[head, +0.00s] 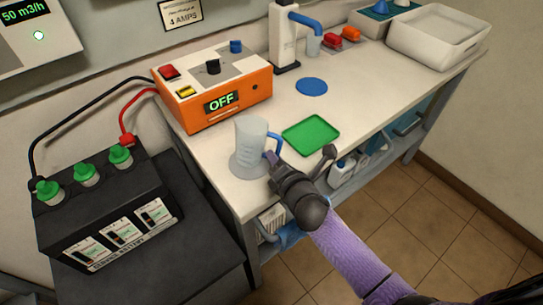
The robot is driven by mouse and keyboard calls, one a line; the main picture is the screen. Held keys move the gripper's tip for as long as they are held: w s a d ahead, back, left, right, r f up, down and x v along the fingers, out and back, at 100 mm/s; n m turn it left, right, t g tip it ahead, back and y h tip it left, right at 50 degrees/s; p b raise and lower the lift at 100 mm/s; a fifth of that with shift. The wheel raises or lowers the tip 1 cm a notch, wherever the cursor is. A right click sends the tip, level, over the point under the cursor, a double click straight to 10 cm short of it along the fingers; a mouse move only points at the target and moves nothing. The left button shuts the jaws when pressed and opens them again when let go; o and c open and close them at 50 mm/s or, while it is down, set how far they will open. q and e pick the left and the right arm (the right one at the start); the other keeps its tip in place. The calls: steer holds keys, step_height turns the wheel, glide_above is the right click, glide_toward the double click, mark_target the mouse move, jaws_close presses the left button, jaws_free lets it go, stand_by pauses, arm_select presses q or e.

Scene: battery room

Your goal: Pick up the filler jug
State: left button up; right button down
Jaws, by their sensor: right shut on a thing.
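The filler jug (251,136) is a translucent grey jug with a blue handle at its right side. It is upright over a round grey mark near the front left corner of the white bench; I cannot tell if it touches the bench. My right gripper (274,160) comes in from the lower right and is shut on the jug's blue handle. The dark wrist hides part of the handle and of the bench edge. My left gripper is not in view.
An orange charger (212,88) reading OFF stands behind the jug. A green tray (310,134) lies just right of it, with a blue disc (311,87) beyond. A black battery (105,205) with green caps stands at left. A white tub (437,35) is at back right.

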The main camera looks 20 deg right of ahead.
mark_target(278, 139)
step_height(278, 139, up, 7)
steer(key=p, duration=0.4)
steer(key=shift+r+p, duration=0.55)
steer(key=shift+r, duration=0.75)
